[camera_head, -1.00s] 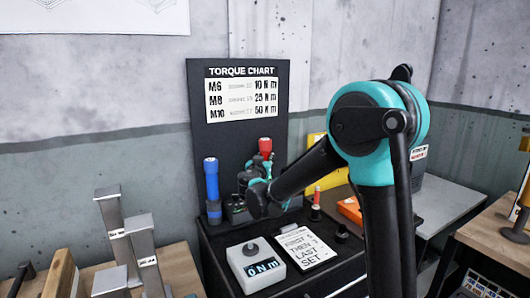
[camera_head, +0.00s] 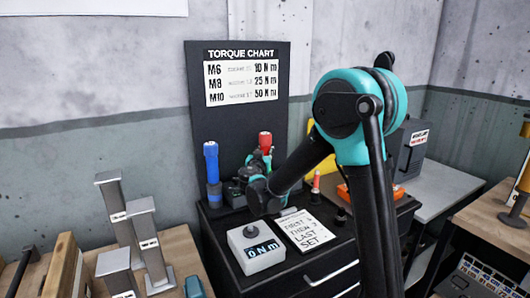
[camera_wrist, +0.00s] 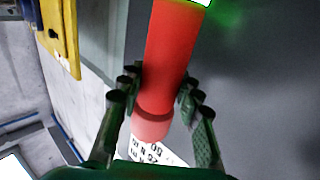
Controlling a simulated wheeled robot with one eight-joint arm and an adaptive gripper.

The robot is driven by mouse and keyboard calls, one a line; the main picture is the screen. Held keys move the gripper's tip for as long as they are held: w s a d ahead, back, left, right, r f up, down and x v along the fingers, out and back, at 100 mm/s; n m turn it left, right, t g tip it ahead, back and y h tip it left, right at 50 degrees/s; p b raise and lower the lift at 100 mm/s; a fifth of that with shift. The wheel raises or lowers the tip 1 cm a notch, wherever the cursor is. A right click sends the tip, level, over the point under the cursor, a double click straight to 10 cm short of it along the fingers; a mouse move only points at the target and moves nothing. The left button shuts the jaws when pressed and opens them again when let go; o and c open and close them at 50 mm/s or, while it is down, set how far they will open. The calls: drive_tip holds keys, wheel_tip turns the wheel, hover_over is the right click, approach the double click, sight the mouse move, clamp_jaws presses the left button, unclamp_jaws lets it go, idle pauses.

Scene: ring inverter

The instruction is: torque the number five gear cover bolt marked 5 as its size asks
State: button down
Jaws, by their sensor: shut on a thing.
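In the wrist view, my gripper (camera_wrist: 160,90) is shut on a red handle (camera_wrist: 172,62), with a finger on each side of it. The red-handled tool (camera_head: 265,141) also shows in the head view, standing at the back of the black cabinet below the chart. My gripper is partly hidden there by my arm. A blue-handled tool (camera_head: 211,163) stands upright to its left. The torque chart (camera_head: 241,82) reads M6 10 N m, M8 25 N m and M10 50 N m. A white tester (camera_head: 257,250) with a knob reads 0 N m. The bolt marked 5 is not in view.
A card (camera_head: 304,231) beside the tester reads first, then, last, set. Grey metal posts (camera_head: 148,235) stand on the left wooden bench. An orange item (camera_head: 343,193) lies to the right.

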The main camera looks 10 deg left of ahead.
drive_tip(key=shift+f, duration=0.15)
drive_tip(key=c, duration=1)
unclamp_jaws()
